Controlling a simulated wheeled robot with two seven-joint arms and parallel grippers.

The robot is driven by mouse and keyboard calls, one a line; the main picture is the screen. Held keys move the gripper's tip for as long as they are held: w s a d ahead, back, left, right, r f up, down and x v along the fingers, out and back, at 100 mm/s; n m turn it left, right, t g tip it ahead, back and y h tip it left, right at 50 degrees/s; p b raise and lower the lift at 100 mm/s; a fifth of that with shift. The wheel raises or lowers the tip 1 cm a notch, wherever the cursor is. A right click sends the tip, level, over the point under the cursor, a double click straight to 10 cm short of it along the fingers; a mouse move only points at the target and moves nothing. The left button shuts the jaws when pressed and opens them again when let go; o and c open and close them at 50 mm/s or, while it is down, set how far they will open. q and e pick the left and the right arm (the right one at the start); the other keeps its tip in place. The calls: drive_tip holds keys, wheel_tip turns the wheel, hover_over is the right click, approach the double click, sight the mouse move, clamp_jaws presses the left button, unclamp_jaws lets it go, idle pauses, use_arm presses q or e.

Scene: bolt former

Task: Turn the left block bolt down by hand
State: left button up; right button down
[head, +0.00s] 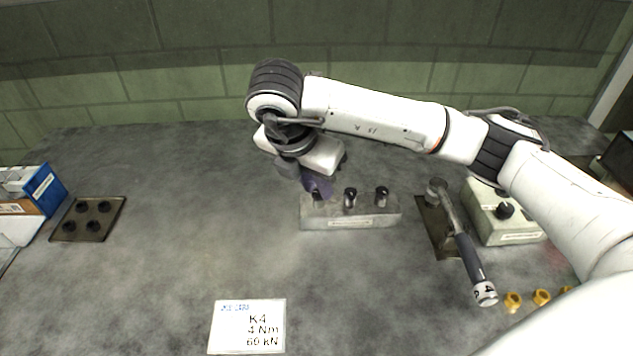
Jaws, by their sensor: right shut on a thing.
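The grey block (347,222) sits in the middle of the table with bolts along its top. The middle bolt (350,198) and the right bolt (381,196) stand upright in it. The left bolt (317,197) is mostly hidden by my right gripper (318,188), which reaches down over the block's left end. The gripper's jaws are shut on the left bolt, as far as the view shows; the fingertips are small and dark. My left gripper is not in view.
A torque wrench (467,250) lies on a dark mat (437,232) right of the block, beside a pale box with a black knob (505,211). Several yellow parts (541,297) lie front right. A sign (247,327) reads K4, 4 Nm, 60 kN. A dark tray (117,207) is at left.

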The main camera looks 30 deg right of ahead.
idle(0.8)
drive_tip(key=c, duration=1.6)
unclamp_jaws()
drive_tip(key=p+v, duration=0.1)
drive_tip(key=v, duration=0.9)
drive_tip(key=shift+r+p, duration=0.2)
drive_tip(key=shift+p, duration=0.15)
